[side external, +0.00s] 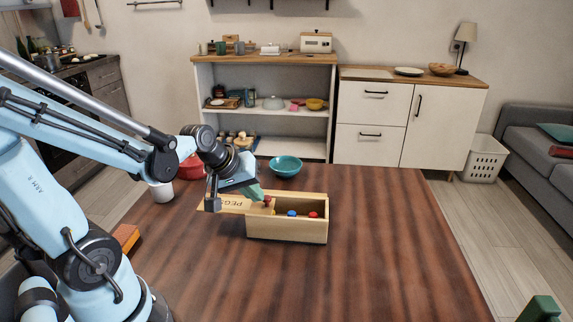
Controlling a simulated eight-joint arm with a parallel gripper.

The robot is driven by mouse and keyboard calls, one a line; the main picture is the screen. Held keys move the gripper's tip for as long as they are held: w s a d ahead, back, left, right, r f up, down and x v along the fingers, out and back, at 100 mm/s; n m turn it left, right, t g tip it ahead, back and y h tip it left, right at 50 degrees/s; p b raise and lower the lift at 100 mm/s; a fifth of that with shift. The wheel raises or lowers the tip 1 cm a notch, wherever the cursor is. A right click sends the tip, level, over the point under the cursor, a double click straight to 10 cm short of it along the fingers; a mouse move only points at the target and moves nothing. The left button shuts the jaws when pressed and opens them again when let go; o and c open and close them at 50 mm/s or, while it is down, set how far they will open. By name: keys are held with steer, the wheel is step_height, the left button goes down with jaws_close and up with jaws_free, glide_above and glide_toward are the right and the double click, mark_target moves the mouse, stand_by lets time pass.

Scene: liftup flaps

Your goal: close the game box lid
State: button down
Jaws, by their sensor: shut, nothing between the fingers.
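The game box (286,230) is a pale wooden box on the dark wooden table. Its top is partly open on the right, where a blue peg (291,213) and a red peg (312,215) show inside. The lid (233,204), a flat pale board with dark lettering, sticks out past the box's left end at about the height of its top. My gripper (258,195) is shut and empty, with its green fingertips at the lid beside a small dark red piece (267,201). I cannot tell whether the fingers touch either one. My gripper hides part of the lid.
A teal bowl (285,165) stands behind the box. A red pot (191,167) and a white cup (162,191) stand behind my arm on the left. An orange block (126,237) lies at the left. The table is clear right and in front of the box.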

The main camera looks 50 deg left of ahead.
steer(key=w+d, duration=0.8)
steer(key=shift+w+d, duration=0.2)
steer(key=shift+w, duration=0.1)
steer(key=shift+s, duration=0.1)
steer(key=shift+s+a+r, duration=0.1)
steer(key=shift+s+a, duration=0.1)
steer(key=shift+a, duration=0.05)
steer(key=s+a+f+v, duration=0.1)
steer(key=s+a+v, duration=0.1)
steer(key=v, duration=1)
steer(key=shift+s+d+f+m, duration=0.5)
steer(key=shift+f+m, duration=0.15)
steer(key=shift+m, duration=0.95)
steer(key=shift+s+d+f+m, duration=0.45)
steer(key=shift+f+m, duration=0.2)
steer(key=shift+m, duration=0.95)
steer(key=shift+s+d+f+m, duration=0.4)
steer(key=shift+s+f+m, duration=0.2)
steer(key=shift+m, duration=1)
